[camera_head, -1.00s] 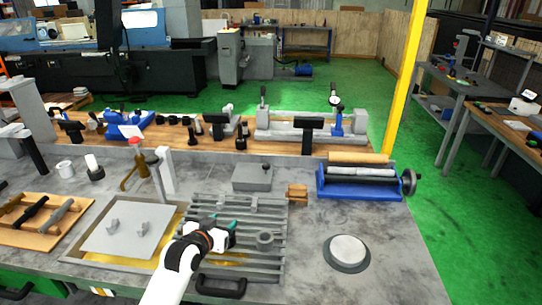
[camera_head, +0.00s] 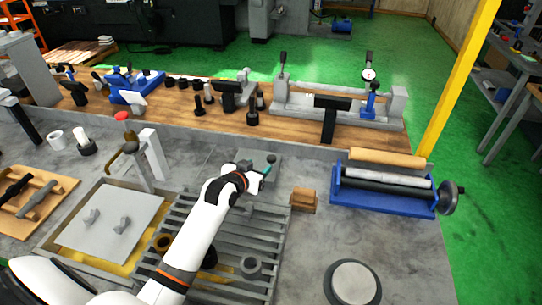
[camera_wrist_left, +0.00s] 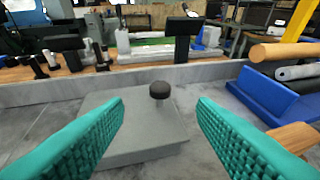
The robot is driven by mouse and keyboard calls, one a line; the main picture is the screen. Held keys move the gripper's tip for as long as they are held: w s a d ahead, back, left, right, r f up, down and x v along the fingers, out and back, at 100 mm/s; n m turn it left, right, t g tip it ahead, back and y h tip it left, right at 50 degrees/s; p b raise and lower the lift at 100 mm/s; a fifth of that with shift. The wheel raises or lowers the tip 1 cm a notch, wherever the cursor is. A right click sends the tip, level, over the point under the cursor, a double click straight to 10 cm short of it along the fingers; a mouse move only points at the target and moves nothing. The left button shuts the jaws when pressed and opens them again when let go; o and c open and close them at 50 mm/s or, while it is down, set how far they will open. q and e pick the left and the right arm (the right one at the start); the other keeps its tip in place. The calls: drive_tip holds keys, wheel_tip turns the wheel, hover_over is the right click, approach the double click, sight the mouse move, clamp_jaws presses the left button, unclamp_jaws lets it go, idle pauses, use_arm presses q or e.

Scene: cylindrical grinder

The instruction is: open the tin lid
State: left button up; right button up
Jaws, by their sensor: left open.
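The tin is a low grey square box (camera_head: 274,173) on the grey table, behind the slatted grille and partly hidden by my left gripper in the head view. In the left wrist view, its flat lid (camera_wrist_left: 130,128) is in place and carries a dark round knob (camera_wrist_left: 160,90) on a thin stem. My left gripper (camera_head: 264,169) is open, with teal pads on either side of the knob in the wrist view. I see no contact with the tin. My right gripper is not in view.
A blue roller stand (camera_head: 385,200) and a small brown wooden block (camera_head: 304,199) are right of the tin. A wooden shelf (camera_head: 180,117) with instruments runs behind it. The slatted grille (camera_head: 205,268) and a grey plate with two handles (camera_head: 110,225) are nearer me.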

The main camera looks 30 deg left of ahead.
sight(270, 158)
use_arm(q)
drive_tip(key=x, duration=0.8)
drive_tip(key=shift+w+f, duration=0.1)
drive_tip(key=shift+w, duration=0.15)
drive_tip(key=shift+w+f, duration=0.3)
drive_tip(key=shift+w, duration=0.25)
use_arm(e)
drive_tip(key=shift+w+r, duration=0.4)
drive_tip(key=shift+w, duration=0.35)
use_arm(q)
clamp_jaws()
drive_tip(key=shift+a, duration=0.1)
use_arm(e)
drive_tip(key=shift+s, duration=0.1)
